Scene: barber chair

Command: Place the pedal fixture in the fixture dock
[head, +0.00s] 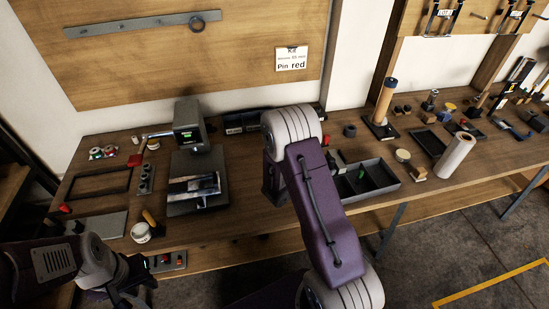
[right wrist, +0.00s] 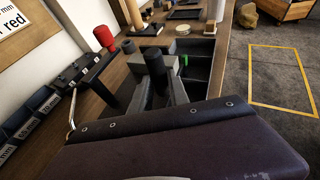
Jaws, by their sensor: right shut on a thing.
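My right arm crosses the middle of the head view and hides its own gripper there. In the right wrist view my right gripper (right wrist: 162,90) is shut on a piece with an upright black cylindrical grip (right wrist: 155,68), which appears to be the pedal fixture; its lower part is largely hidden. It is just above or beside a dark compartment tray. My left gripper (head: 132,282) is at the lower left, in front of the bench edge; its jaws are too dark to read. I cannot tell which piece is the fixture dock; a grey plate (head: 100,226) lies at the bench's left front.
The compartment tray (head: 379,163) sits right of my arm. A paper roll (head: 455,157) and wooden post (head: 385,100) stand further right. A red-handled tool (right wrist: 103,38) stands nearby.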

